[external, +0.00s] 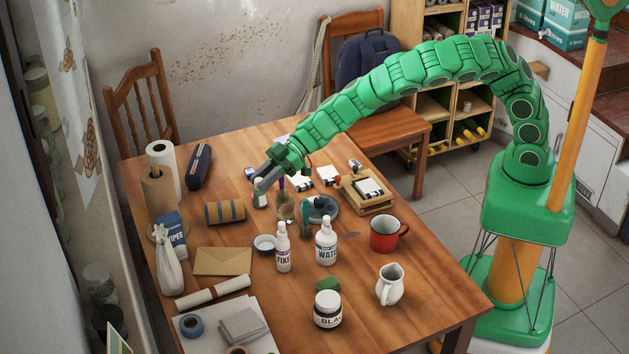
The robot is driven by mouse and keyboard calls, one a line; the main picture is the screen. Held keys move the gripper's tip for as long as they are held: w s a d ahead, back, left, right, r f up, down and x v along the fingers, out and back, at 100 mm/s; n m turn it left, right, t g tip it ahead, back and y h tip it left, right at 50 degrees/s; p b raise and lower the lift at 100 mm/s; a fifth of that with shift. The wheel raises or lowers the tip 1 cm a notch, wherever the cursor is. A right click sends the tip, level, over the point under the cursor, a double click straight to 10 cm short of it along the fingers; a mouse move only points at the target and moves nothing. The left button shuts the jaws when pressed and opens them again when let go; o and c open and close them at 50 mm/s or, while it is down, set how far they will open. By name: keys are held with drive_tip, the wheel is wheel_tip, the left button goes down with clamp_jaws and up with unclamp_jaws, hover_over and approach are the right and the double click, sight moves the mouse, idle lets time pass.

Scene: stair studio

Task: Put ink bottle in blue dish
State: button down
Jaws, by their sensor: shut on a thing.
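My gripper (262,184) reaches down over the far left-middle of the table and is shut on a small pale bottle, which I take to be the ink bottle (260,199). The bottle is upright; I cannot tell whether its base touches the table. A round blue-grey dish (331,212), which looks like the blue dish, lies to the right of the gripper with a dark item on it. A small white-rimmed bowl (264,243) sits nearer the front, below the gripper.
A glass jar with tools (284,209) stands between bottle and dish. White bottles marked FIXE (283,252) and WATE (326,246) stand in front. A wooden tray (378,204) is right of the dish, near a red mug (384,236). A striped roll (224,212) lies left.

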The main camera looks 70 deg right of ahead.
drive_tip(key=s+a+f+n+g+y, duration=0.1)
drive_tip(key=s+a+n+g, duration=0.15)
drive_tip(key=a, duration=0.25)
drive_tip(key=shift+s+f, duration=0.2)
drive_tip(key=shift+f, duration=4.8)
drive_tip(key=c, duration=0.9)
unclamp_jaws()
drive_tip(key=shift+f, duration=0.1)
drive_tip(key=shift+d, duration=0.1)
drive_tip(key=shift+v, duration=6)
drive_tip(key=shift+w, duration=0.1)
